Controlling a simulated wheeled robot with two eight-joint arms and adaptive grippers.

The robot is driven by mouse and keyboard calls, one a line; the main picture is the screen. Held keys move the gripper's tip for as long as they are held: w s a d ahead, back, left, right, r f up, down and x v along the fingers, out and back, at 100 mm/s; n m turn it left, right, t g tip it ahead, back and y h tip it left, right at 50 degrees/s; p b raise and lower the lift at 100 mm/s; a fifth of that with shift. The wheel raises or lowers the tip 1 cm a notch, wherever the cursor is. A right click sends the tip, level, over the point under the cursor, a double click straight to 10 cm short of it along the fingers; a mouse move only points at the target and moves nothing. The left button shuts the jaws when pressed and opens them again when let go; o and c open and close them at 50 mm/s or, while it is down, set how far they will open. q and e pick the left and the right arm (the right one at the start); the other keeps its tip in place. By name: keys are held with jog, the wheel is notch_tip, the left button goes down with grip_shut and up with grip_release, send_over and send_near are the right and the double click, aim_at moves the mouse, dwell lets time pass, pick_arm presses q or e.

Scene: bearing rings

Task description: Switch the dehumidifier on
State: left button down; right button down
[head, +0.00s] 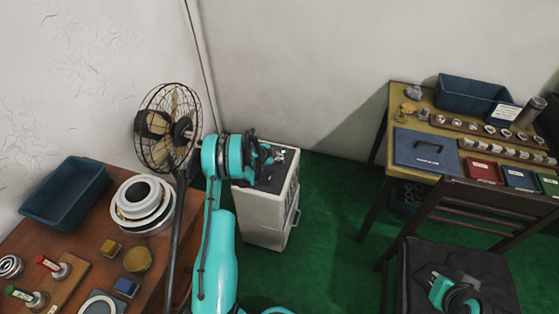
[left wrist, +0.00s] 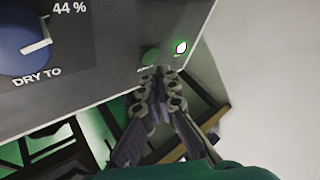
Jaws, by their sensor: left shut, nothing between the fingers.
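The dehumidifier (head: 264,215) is a pale box with a dark top, standing on the green floor by the wall. My left gripper (head: 280,157) is over its top, shut and empty. In the left wrist view its panel (left wrist: 100,62) shows a blue dial (left wrist: 22,42) marked "DRY TO", and a "44 %" reading. A green button (left wrist: 150,56) sits just beyond the shut fingertips (left wrist: 160,72), which partly cover that area; I cannot tell whether they touch it. A small lamp (left wrist: 181,47) beside it glows white-green. My right gripper (head: 458,296) shows at the bottom right, its jaws unclear.
A black fan (head: 168,128) stands close to my left arm. A brown table (head: 75,262) at left holds a blue bin and rings. A yellow-topped table (head: 400,122) and a dark chair (head: 480,208) are at right. Green floor (head: 335,240) is open between.

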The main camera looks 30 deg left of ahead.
pick_arm(q)
notch_tip(320, 180, up, 5)
jog(key=shift+r+p, duration=0.15)
jog(key=shift+p, duration=0.8)
jog(key=s+d+r+n, duration=0.2)
jog(key=s+d+r, duration=0.2)
jog(key=d+r, duration=0.3)
jog(key=s+d+r+n+g, duration=0.1)
jog(key=s+d+r, duration=0.3)
jog(key=r, duration=0.6)
jog(key=s+d+r+n, duration=0.2)
jog(key=s+d+r, duration=0.1)
jog(key=d+r, duration=0.4)
jog(key=s+d+r+n+y, duration=0.1)
jog(key=s+d+n, duration=0.2)
jog(key=s, duration=1)
jog(key=s+d+r+n, duration=0.2)
jog(key=s+d, duration=0.4)
jog(key=s, duration=0.7)
jog(key=shift+n+g+y, duration=0.4)
jog(key=shift+n, duration=0.2)
